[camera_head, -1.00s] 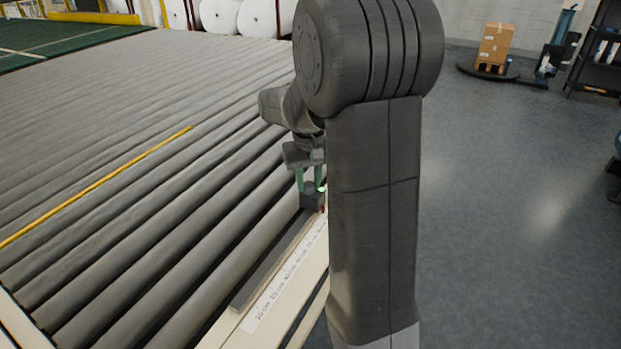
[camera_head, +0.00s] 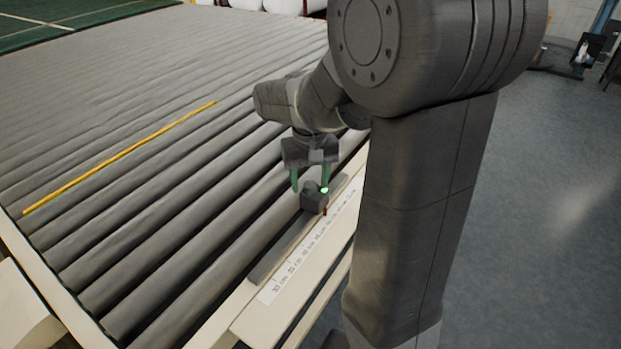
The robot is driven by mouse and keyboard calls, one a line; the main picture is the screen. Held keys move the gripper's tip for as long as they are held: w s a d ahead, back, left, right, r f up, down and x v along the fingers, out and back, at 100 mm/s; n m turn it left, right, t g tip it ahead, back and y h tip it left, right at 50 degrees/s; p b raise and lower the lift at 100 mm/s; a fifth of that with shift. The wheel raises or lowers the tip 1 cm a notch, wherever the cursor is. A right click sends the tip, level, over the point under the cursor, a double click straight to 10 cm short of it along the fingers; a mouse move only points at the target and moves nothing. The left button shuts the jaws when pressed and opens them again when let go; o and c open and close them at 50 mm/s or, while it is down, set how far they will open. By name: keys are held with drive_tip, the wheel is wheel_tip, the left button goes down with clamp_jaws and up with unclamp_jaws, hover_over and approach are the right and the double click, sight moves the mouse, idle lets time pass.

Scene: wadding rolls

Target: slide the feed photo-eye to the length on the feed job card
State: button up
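The photo-eye (camera_head: 313,199) is a small dark block on a dark rail (camera_head: 280,250) along the edge of the roller bed. It shows a green light and a red pointer towards the white scale strip (camera_head: 300,256). The strip has printed cm marks, too small to read surely at the pointer. My gripper (camera_head: 310,186) points down with its two green fingers spread apart, at the top of the block, one towards each side. I see no firm grip; contact with the block cannot be told. The feed job card is not seen.
The grey roller bed (camera_head: 150,150) fills the left, with a yellow bar (camera_head: 120,158) lying across it. A cream side frame (camera_head: 262,322) borders the rail. My arm hides part of the right side. Grey floor (camera_head: 540,200) is open at the right.

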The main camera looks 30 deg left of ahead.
sight(310, 184)
wheel_tip(310, 184, up, 14)
drive_tip(key=shift+p, duration=0.3)
idle(0.3)
drive_tip(key=shift+f, duration=0.2)
wheel_tip(310, 184, down, 14)
drive_tip(key=shift+f+b, duration=0.1)
drive_tip(key=shift+b, duration=0.2)
drive_tip(key=shift+w+r, duration=0.25)
drive_tip(key=shift+w, duration=0.9)
